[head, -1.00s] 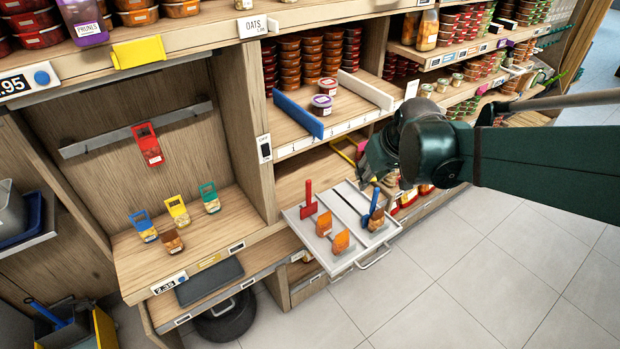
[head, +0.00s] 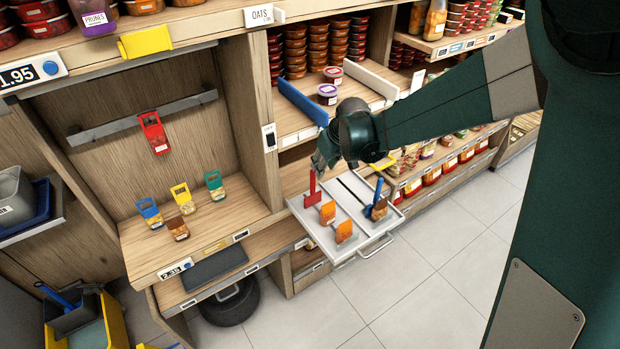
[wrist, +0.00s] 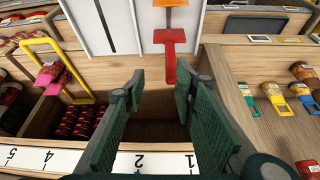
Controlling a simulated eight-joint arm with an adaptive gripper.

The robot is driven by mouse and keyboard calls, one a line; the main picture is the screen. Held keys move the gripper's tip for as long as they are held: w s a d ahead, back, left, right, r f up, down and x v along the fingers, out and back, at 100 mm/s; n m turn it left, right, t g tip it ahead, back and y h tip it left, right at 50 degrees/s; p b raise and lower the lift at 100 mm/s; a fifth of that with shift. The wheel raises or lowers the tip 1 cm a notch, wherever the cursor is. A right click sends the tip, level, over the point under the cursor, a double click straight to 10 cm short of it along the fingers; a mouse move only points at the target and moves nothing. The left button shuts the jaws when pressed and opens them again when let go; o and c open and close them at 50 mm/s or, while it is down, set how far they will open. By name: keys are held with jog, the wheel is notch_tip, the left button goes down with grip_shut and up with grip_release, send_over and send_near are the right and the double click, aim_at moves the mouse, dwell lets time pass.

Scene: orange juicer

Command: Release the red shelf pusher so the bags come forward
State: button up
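The grey shelf tray (head: 357,245) juts out from the unit with two lanes. In the wrist view the red pusher (wrist: 169,42) shows just beyond my fingers. My gripper (head: 322,165) is above and behind the red pusher. In the wrist view its fingers (wrist: 160,95) are apart with nothing between them. A blue pusher (head: 377,192) stands in the right lane by a brown bag (head: 380,209).
Several small bags (head: 181,199) stand on the wooden shelf at left, below a red one (head: 153,132) hanging on a rail. A blue divider (head: 303,101) is above the tray. A yellow loop (wrist: 62,60) is at left in the wrist view. The floor in front is clear.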

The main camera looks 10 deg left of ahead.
send_over(311, 186)
jog(key=d, duration=0.1)
jog(key=shift+n, duration=0.4)
jog(key=f, duration=0.4)
jog(key=shift+w, duration=0.3)
jog(key=shift+f, duration=0.1)
jog(key=x, duration=0.7)
jog(key=shift+a+f, duration=0.15)
jog(key=shift+f, duration=0.15)
grip_shut()
